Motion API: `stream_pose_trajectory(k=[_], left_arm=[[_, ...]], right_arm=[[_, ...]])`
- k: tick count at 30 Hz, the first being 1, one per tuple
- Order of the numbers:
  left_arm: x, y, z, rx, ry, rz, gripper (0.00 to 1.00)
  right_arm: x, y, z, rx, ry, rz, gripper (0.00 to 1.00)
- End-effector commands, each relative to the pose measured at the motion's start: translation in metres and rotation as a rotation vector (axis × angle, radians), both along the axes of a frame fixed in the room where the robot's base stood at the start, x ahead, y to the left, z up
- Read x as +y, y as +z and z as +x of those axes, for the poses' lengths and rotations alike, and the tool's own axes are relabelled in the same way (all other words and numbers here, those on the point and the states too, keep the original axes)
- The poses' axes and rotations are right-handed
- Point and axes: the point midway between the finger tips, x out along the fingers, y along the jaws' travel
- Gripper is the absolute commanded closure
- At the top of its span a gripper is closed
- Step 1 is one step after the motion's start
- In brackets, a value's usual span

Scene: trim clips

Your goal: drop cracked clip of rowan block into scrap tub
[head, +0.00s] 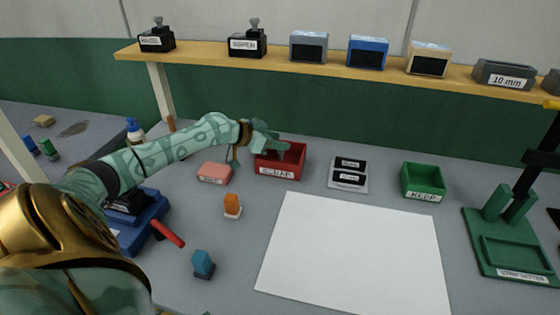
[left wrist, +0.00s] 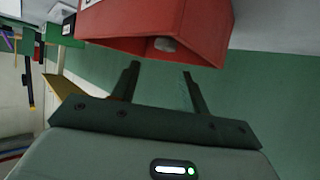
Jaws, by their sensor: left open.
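The red scrap tub (head: 280,171) stands at the back of the bench, its label facing front. My left gripper (head: 272,141) is at the tub's rim, reaching in from the left. In the left wrist view the fingers (left wrist: 161,78) are apart with nothing between them, and the tub (left wrist: 150,28) is just beyond them. A small pale piece (left wrist: 165,44) shows inside the tub; I cannot tell whether it is the cracked clip. An orange block (head: 232,201) on a pale base and a blue block (head: 203,261) on a dark base stand on the bench; no rowan name is readable.
A pink labelled block (head: 213,172) is left of the tub. A small tray with black labelled pieces (head: 348,173) and a green keep tub (head: 423,183) are to the right. A white sheet (head: 355,255) lies in front, bare. A green stand (head: 510,245) is at far right.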

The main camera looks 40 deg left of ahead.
Motion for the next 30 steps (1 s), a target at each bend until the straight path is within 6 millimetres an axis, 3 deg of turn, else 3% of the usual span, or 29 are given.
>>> stream_pose_trajectory(k=[11, 24, 30], left_arm=[[0.014, 0.029, -0.049, 0.004, -0.002, 0.003, 0.55], [0.034, 0.072, -0.119, -0.002, 0.002, -0.002, 0.55], [0.039, 0.078, -0.135, -0.001, 0.000, -0.001, 0.55]], right_arm=[[0.000, 0.021, 0.005, -0.013, -0.001, -0.001, 0.54], [0.000, 0.067, 0.017, -0.041, -0.001, 0.000, 0.54], [0.001, 0.073, 0.019, -0.045, -0.001, 0.001, 0.54]])
